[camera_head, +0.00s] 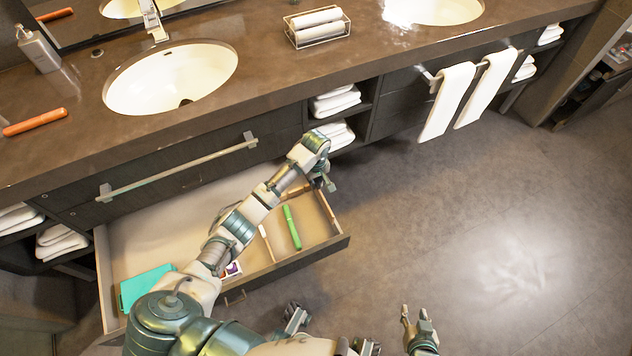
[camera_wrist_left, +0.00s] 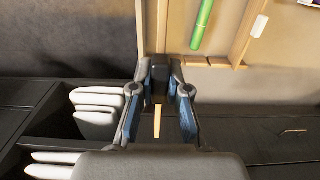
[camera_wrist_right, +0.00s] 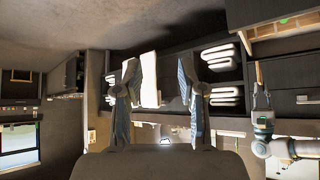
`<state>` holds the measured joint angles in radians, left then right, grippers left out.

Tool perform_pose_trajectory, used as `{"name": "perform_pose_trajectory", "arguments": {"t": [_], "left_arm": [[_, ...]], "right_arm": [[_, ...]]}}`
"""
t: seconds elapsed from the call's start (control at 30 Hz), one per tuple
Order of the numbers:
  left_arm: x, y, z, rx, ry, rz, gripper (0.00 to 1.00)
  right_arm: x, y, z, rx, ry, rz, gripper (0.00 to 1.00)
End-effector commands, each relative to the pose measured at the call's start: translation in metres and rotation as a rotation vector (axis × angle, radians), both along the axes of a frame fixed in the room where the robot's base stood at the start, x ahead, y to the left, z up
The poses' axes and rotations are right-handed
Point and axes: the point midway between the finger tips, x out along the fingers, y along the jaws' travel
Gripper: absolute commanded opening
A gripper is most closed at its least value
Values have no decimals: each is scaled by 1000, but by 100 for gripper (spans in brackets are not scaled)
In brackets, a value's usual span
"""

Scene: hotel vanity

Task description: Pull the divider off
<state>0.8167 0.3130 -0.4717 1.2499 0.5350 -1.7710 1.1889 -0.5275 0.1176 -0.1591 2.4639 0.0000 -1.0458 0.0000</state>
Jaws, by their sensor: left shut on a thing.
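The drawer (camera_head: 135,235) is pulled open below the counter. My left gripper (camera_head: 325,180) is at its back right corner. In the left wrist view, my left gripper (camera_wrist_left: 158,88) is shut, and a pale wooden strip (camera_wrist_left: 157,122), which I take for the divider, shows between its fingers. The fingers hide most of it. Short wooden pieces (camera_wrist_left: 198,66) lie just beside the gripper. Another wooden strip (camera_head: 268,242) stands in the drawer left of a green pen (camera_head: 291,227). My right gripper (camera_head: 418,325) is open and empty over the floor; its spread fingers show in the right wrist view (camera_wrist_right: 160,90).
A teal item (camera_head: 147,286) lies at the drawer's front left. The counter edge and drawer handle bar (camera_head: 180,168) are behind my left arm. Folded towels (camera_head: 338,134) fill the shelves to the right, and towels (camera_head: 447,100) hang on a bar. The floor at right is clear.

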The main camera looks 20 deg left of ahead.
Motion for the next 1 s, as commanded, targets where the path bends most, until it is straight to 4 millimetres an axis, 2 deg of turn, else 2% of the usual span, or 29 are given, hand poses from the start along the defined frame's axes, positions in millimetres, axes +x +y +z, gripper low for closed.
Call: {"name": "perform_pose_trajectory", "arguments": {"t": [1.0], "left_arm": [[0, 0, 10, -1, -1, 0, 0]], "right_arm": [[-30, -9, -11, -35, 163, -10, 40]]}}
